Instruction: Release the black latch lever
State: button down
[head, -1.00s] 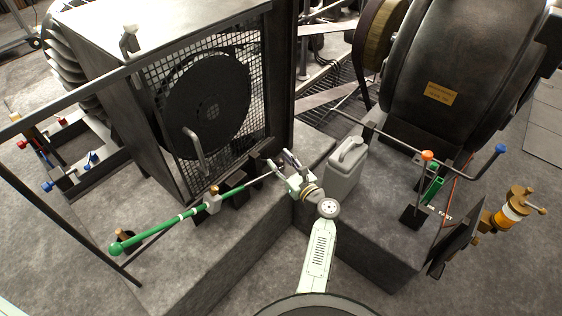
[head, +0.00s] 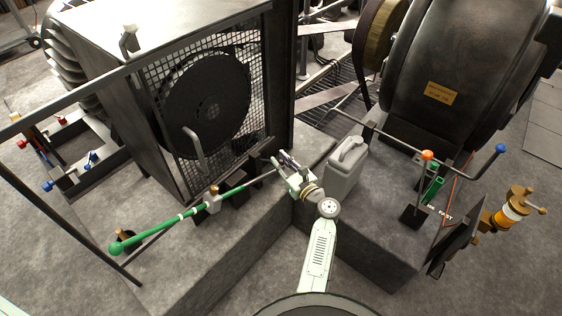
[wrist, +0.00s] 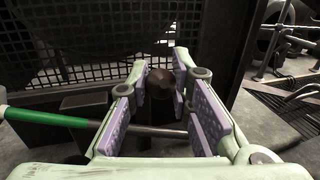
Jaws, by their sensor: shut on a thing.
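The black latch lever shows in the wrist view as a dark rounded knob (wrist: 160,82) between the purple finger pads. My gripper (wrist: 161,88) is shut on this knob. In the head view my gripper (head: 282,158) is in front of the right edge of the mesh cage, above the stone plinth. The knob is hard to make out there, and the lower part of the lever is hidden by the gripper. A long green lever (head: 160,231) with a dark rod end runs from the left towards the gripper and passes below the fingers in the wrist view.
The mesh cage (head: 165,75) stands close behind the gripper. A grey jerrycan (head: 346,165) stands just to its right. A rail with orange and blue knobs (head: 428,155) is farther right. The plinth's front edge lies below the gripper.

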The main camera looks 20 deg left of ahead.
jog(key=shift+f, duration=0.15)
jog(key=shift+d+f+b, duration=0.1)
jog(key=shift+f+b, duration=0.15)
jog(key=shift+b, duration=0.45)
jog(key=shift+d+f+y+b, duration=0.2)
jog(key=shift+f+y+b, duration=0.1)
jog(key=shift+b, duration=0.55)
jog(key=shift+s+d+f, duration=0.1)
jog(key=shift+s+f, duration=0.05)
jog(key=c, duration=1.4)
grip_release()
